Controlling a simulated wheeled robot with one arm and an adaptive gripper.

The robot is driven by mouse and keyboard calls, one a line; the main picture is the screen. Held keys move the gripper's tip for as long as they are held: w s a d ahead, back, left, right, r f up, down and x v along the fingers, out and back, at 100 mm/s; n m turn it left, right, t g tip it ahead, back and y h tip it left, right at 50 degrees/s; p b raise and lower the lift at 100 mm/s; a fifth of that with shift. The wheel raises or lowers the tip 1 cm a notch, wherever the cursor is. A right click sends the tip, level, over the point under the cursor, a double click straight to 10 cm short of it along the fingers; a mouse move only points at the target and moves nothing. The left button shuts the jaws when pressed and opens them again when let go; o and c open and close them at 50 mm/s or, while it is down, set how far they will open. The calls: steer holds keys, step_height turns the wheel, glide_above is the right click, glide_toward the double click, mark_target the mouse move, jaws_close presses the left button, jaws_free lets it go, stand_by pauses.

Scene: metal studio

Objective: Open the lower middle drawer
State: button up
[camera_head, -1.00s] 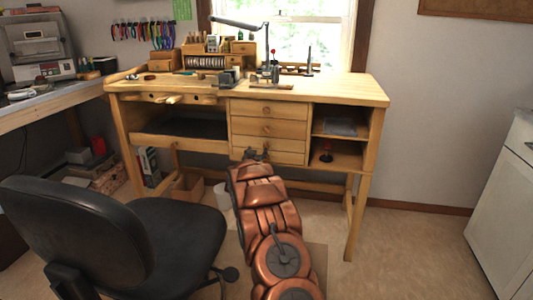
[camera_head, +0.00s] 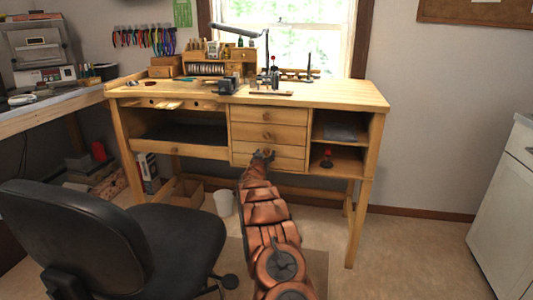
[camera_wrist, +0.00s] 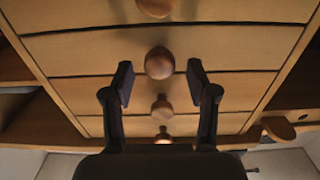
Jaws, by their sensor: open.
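The workbench's middle column has a stack of wooden drawers with round knobs. The lower middle drawer (camera_head: 240,147) looks closed. My gripper (camera_head: 263,154) is in front of its knob and partly hides it. In the wrist view, which looks upside down, my gripper (camera_wrist: 160,80) is open, one dark finger on each side. A round wooden knob (camera_wrist: 160,62) shows between the fingertips, apparently untouched; I cannot tell the exact depth. Other knobs show above and below it in that picture. All these drawer fronts look shut.
A black chair (camera_head: 150,240) stands at the left front, close to my arm. Open shelves (camera_head: 338,150) with a red-topped item are right of the drawers. A white bin (camera_head: 223,203) is on the floor under the bench. Floor at the right is clear.

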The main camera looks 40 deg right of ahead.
steer(key=shift+w+d, duration=0.45)
steer(key=shift+d, duration=0.15)
steer(key=shift+w+d+f, duration=0.1)
steer(key=shift+w+d, duration=0.05)
steer(key=shift+d, duration=0.1)
steer(key=shift+w+d, duration=0.15)
steer(key=shift+d, duration=0.05)
steer(key=shift+c, duration=0.2)
jaws_close()
